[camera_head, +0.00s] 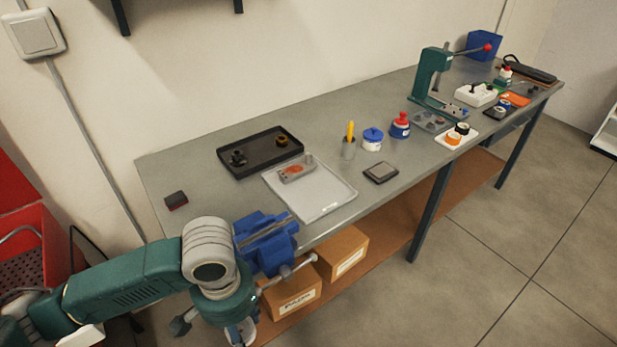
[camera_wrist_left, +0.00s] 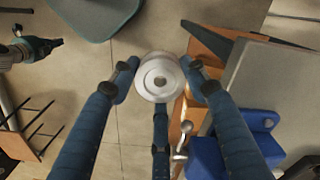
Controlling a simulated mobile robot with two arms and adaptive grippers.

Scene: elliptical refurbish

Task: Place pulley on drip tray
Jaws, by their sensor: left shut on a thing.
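A round, silver-grey pulley (camera_wrist_left: 158,77) with a hub at its centre is held between the fingers of my left gripper (camera_wrist_left: 160,82). In the head view, my left gripper (camera_head: 241,331) is low beside the bench's near edge, below the blue vise, and mostly hidden by my wrist; only a pale part of the pulley shows. Two trays lie on the bench: a black rimmed tray (camera_head: 240,172) with a black part and a brass-coloured part in it, and a light grey tray (camera_head: 322,190) with a grey, orange-marked part at its back. I cannot tell which is the drip tray. My right gripper is not seen.
The blue vise (camera_head: 266,240) stands at the bench's near edge, between my wrist and the trays. Cardboard boxes (camera_head: 342,252) sit on the lower shelf. A pen cup (camera_head: 348,150), a blue-lidded jar (camera_head: 372,140) and a dark square pad (camera_head: 381,172) are right of the trays.

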